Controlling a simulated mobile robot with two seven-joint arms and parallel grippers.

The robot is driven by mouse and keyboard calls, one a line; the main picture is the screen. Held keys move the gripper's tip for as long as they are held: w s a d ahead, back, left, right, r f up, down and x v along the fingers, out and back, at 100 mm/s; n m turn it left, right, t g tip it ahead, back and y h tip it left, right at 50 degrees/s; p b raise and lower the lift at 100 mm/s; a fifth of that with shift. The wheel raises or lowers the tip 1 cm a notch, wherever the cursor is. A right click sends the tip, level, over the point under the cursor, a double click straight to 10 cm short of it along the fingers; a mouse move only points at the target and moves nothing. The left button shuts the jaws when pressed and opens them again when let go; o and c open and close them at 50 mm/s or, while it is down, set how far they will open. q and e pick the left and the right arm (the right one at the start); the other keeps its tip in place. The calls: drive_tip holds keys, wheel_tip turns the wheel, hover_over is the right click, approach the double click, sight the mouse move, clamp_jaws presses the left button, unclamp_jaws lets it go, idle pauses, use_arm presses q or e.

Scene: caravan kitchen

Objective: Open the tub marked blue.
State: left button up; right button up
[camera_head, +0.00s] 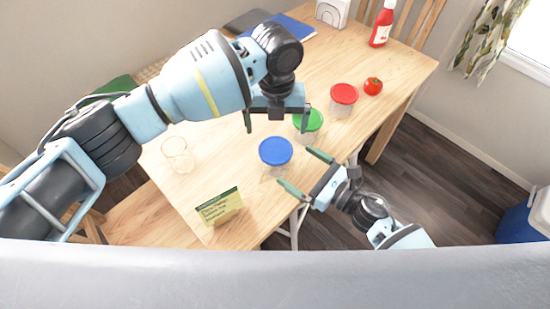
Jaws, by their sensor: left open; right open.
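A clear tub with a blue lid (275,151) stands on the wooden table near its front edge, and the lid is on. A tub with a green lid (308,119) stands behind it to the right, and a tub with a red lid (344,94) stands farther back; both are lidded. My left gripper (277,122) is open and empty above the table, behind the blue-lidded tub and beside the green one. My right gripper (305,172) is open and empty at the front edge, just right of the blue-lidded tub. Neither gripper visibly touches a tub.
A clear glass (177,154) stands at the left of the table. A small card sign (220,206) stands at the front. A tomato (373,86) and a red bottle (382,24) are at the back right. The tabletop (225,165) between glass and blue-lidded tub is clear.

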drive_tip(key=shift+x, duration=3.6)
drive_tip(key=c, duration=1.3)
use_arm(q)
wheel_tip(320, 180, up, 4)
drive_tip(key=n, duration=2.4)
hover_over(275, 150)
wheel_tip(275, 150, down, 12)
